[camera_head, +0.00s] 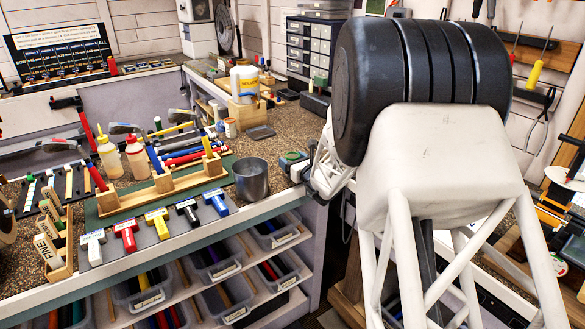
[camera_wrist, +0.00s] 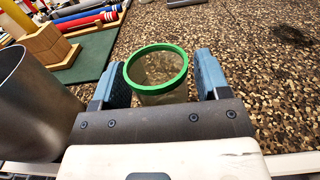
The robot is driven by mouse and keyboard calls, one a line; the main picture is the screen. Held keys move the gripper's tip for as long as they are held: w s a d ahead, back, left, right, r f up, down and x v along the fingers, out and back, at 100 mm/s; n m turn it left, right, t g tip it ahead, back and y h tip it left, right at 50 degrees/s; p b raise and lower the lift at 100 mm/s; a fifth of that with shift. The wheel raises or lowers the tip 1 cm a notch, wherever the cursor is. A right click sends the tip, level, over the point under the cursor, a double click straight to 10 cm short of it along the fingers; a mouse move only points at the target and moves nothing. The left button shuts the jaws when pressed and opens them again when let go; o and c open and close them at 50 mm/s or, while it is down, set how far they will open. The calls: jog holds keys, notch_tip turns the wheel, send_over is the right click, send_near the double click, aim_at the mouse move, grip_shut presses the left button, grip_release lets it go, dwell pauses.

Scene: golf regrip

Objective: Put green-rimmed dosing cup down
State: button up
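The green-rimmed dosing cup (camera_wrist: 157,90) is a small clear cup with a thick green rim. In the wrist view it is upright between the two blue fingers of my gripper (camera_wrist: 160,85). The left finger is close against the cup or touching it, and a narrow gap shows between the cup and the right finger. The cup's base is hidden behind the gripper body. In the head view my gripper (camera_head: 299,170) is low at the counter's front edge, right of the metal beaker, and the green rim (camera_head: 292,156) shows there.
A grey metal beaker (camera_head: 251,180) stands close to the left of my gripper; it also shows in the wrist view (camera_wrist: 30,105). A wooden rack (camera_head: 165,190) with coloured grips is further left on a green mat. The speckled counter (camera_wrist: 240,40) behind and right of the cup is clear.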

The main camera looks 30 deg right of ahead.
jog(key=c, duration=0.8)
jog(key=shift+r, duration=0.1)
jog(key=shift+r, duration=0.75)
notch_tip(320, 180, up, 2)
jog(key=shift+r, duration=0.15)
jog(key=s+a, duration=0.3)
jog(key=s, duration=0.4)
jog(key=s+a+r, duration=0.1)
jog(key=s+a, duration=0.3)
jog(key=s, duration=0.3)
jog(key=shift+s, duration=0.25)
